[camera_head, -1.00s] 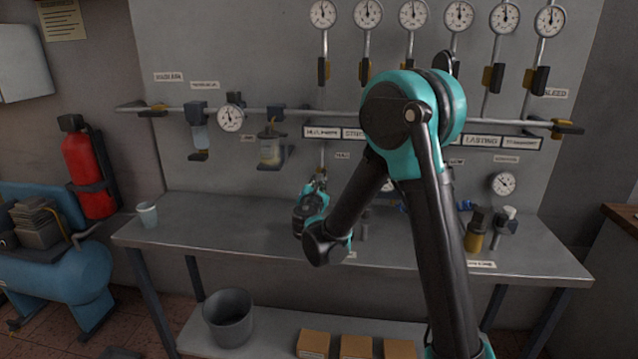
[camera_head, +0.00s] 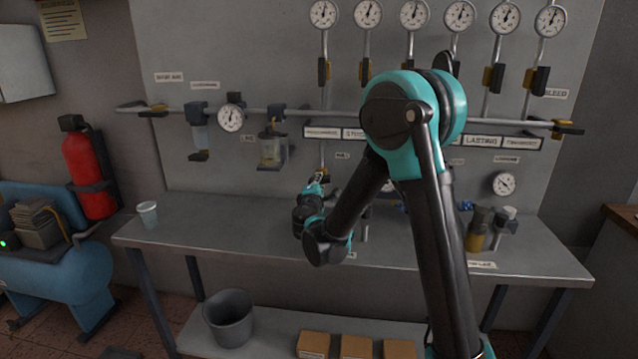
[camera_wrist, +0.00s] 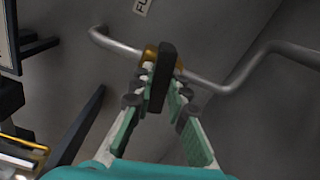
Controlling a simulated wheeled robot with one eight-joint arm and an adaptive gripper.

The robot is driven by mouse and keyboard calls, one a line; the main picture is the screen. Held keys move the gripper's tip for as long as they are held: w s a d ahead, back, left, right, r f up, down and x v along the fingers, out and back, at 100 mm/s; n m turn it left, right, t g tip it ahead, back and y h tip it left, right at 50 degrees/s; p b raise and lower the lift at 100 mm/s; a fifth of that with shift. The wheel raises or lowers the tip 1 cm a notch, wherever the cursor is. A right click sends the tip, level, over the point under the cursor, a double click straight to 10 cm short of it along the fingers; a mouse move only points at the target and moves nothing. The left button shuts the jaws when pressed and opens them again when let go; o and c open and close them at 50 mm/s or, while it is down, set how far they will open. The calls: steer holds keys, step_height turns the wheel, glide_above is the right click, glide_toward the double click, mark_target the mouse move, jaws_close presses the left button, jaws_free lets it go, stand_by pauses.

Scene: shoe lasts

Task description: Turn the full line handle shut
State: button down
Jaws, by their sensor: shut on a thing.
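In the wrist view a black lever handle (camera_wrist: 165,70) sits on a brass valve body (camera_wrist: 149,56) in a bent grey pipe (camera_wrist: 118,46). A partly cropped white label (camera_wrist: 142,5) beginning "FU" is on the panel above it. The handle appears to lie across the pipe in this view. My gripper (camera_wrist: 162,88) has its teal-and-grey fingers closed on both sides of the handle. In the head view my gripper (camera_head: 319,180) is at the panel, below the left end of the row of labels; the handle itself is too small to make out there.
A steel bench (camera_head: 230,215) runs below the panel. A paper cup (camera_head: 148,213) is at its left end, and brown bottles (camera_head: 477,232) are at its right. Gauges, pipes and a filter bowl (camera_head: 270,148) surround my arm. A bucket (camera_head: 230,315) stands below.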

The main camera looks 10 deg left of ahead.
steer(key=shift+m, duration=1.2)
steer(key=c, duration=1.5)
jaws_free()
steer(key=s, duration=1.2)
steer(key=shift+a, duration=0.2)
